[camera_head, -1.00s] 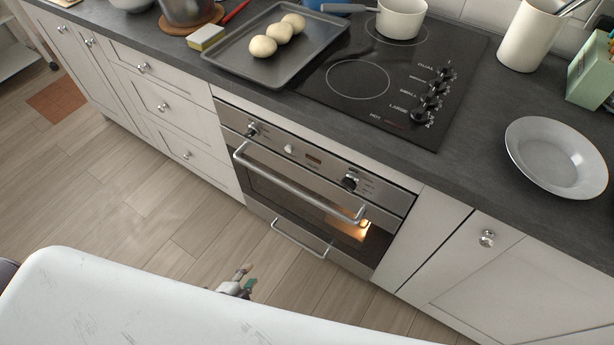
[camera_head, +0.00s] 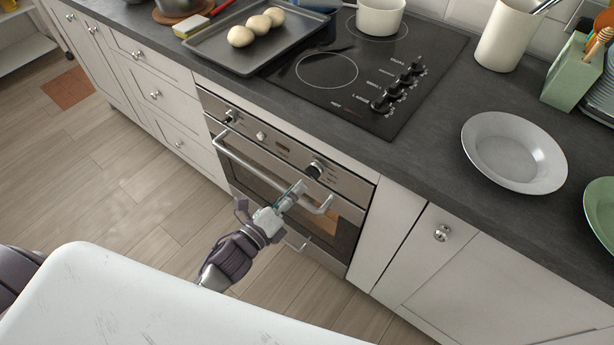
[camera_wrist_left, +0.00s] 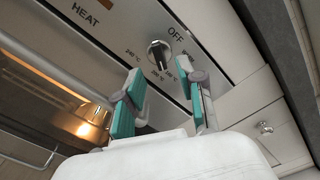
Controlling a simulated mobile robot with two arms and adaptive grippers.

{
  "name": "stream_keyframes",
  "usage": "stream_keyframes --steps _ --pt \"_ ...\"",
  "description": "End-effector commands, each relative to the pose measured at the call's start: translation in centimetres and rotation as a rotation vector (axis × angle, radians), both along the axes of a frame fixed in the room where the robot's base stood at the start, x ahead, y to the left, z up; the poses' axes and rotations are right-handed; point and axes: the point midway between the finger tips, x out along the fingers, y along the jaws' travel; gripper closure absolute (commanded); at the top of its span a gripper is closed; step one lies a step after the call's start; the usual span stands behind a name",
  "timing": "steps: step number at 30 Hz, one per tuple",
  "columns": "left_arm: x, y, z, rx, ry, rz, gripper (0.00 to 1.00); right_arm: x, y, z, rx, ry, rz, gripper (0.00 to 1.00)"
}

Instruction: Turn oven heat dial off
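The oven (camera_head: 285,165) is set below the worktop, with a steel control panel. The heat dial (camera_head: 314,169) is the dark knob at the panel's right. In the left wrist view, the dial (camera_wrist_left: 158,55) sits beside the word OFF and temperature marks including 240 and 200 °C. Its grip bar runs towards the 200 mark; I cannot tell which end is the pointer. My left gripper (camera_head: 297,192) is in front of the panel, just below the dial. In the wrist view its teal-padded fingers (camera_wrist_left: 160,72) are apart and empty, with the dial visible beyond the gap. My right gripper is not seen.
The oven door handle (camera_head: 265,170) runs close to my left gripper, with the lit oven window behind. Two other knobs (camera_head: 232,115) (camera_head: 261,136) are further left. The hob (camera_head: 365,75) and its knobs, a baking tray (camera_head: 215,45) and a plate (camera_head: 514,152) are above on the worktop.

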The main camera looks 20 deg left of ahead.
Motion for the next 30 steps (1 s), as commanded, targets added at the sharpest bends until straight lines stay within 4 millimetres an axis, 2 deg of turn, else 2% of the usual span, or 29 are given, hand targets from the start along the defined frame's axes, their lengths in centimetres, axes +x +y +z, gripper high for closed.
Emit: stream_keyframes --steps 3,9,20,23,27,30 --pt "2.2 -0.8 0.1 -0.002 -0.001 0.000 0.61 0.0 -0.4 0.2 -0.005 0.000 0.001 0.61" --pt "4.3 -1.5 0.0 -0.003 0.001 0.001 0.61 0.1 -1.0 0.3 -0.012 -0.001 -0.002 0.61" --pt "4.7 -1.7 -0.1 -0.002 0.003 0.001 0.61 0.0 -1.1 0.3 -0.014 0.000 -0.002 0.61" --pt "4.7 -1.7 -0.1 -0.002 0.003 0.001 0.75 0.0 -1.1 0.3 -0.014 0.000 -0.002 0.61" --pt "4.7 -1.7 -0.1 -0.002 0.003 0.001 0.98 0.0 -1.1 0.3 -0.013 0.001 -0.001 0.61" --pt "4.7 -1.7 -0.1 -0.002 0.003 0.001 1.00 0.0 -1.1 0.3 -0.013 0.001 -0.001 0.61"
